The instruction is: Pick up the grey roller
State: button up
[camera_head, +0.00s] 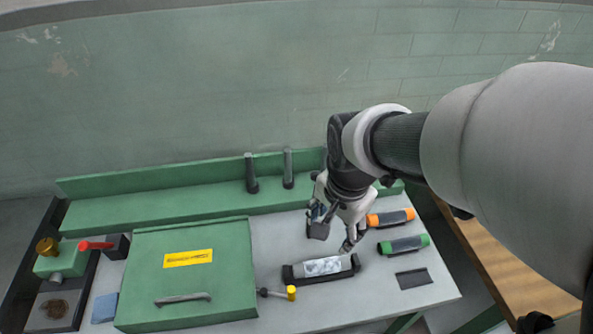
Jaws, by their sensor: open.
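My gripper (334,239) is open above the grey table, with its fingers pointing down and a gap between them. Just below it in the picture, a pale grey mottled piece (323,266) lies lengthwise in a black holder (292,276). It could be the grey roller, but I cannot tell for sure. A dark grey upright cylinder (288,168) stands on the green ledge at the back, beside a blacker one (251,173). My gripper appears apart from all of these. My arm hides part of the ledge.
An orange-and-dark cylinder (390,218) and a green-and-dark one (403,245) lie right of my gripper, near a dark flat pad (413,279). A green box (190,285) fills the left side. A wooden surface (500,263) is at right.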

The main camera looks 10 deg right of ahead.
jog(key=w+f+m+g+p, duration=0.1)
jog(key=w+f+m+g, duration=0.1)
jog(key=w+f+m, duration=0.4)
jog(key=m+b, duration=0.1)
jog(key=b, duration=0.2)
send_over(322, 263)
notch_tip(322, 263, down, 13)
jog(key=shift+s+a+f, duration=0.1)
jog(key=shift+f+b, duration=1)
jog(key=shift+f, duration=2.15)
jog(key=shift+c, duration=0.4)
jog(key=c, duration=1.1)
jog(key=shift+r, duration=0.15)
jog(key=shift+c, duration=0.2)
